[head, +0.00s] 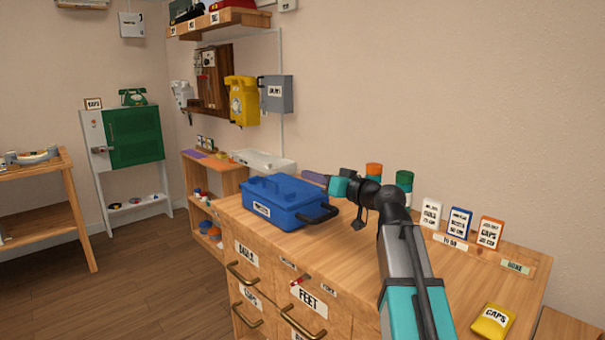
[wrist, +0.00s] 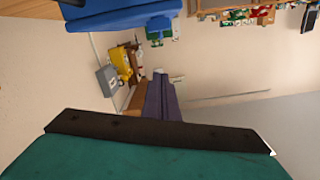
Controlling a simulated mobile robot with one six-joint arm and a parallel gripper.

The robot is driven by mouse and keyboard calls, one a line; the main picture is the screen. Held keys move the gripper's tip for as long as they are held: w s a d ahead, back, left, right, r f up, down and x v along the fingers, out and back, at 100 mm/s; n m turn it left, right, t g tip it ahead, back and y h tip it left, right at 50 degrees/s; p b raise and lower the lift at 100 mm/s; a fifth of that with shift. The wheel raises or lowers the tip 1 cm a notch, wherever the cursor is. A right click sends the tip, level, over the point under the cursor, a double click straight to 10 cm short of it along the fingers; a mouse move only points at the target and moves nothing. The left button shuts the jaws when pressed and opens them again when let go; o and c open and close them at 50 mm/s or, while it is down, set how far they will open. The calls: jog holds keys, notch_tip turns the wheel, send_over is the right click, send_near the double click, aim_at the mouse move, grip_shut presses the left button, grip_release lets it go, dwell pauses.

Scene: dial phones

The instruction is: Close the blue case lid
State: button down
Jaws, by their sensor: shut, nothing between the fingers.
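The blue case (head: 284,205) stands on the wooden drawer cabinet, with a white label on its front and a black handle (head: 322,215) at its right end. Its blue lid (head: 279,188) lies over the top and looks down; whether it is fully shut I cannot tell. My gripper (head: 312,177) has purple fingers that are together and empty, just behind and right of the case's upper edge. I cannot tell whether they touch it. In the wrist view the fingers (wrist: 160,98) point away from the camera, and a blue surface of the case (wrist: 120,15) fills the top.
White, blue and orange cards (head: 460,222) stand along the cabinet's back right. A yellow caps packet (head: 492,321) lies at the front right. Orange and green jars (head: 403,186) stand behind my arm. A yellow phone (head: 241,100) hangs on the wall. The right-hand cabinet top is mostly clear.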

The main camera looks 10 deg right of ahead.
jog(key=v, duration=0.9)
jog(key=shift+s+p, duration=0.15)
jog(key=shift+p, duration=0.3)
jog(key=shift+d, duration=0.1)
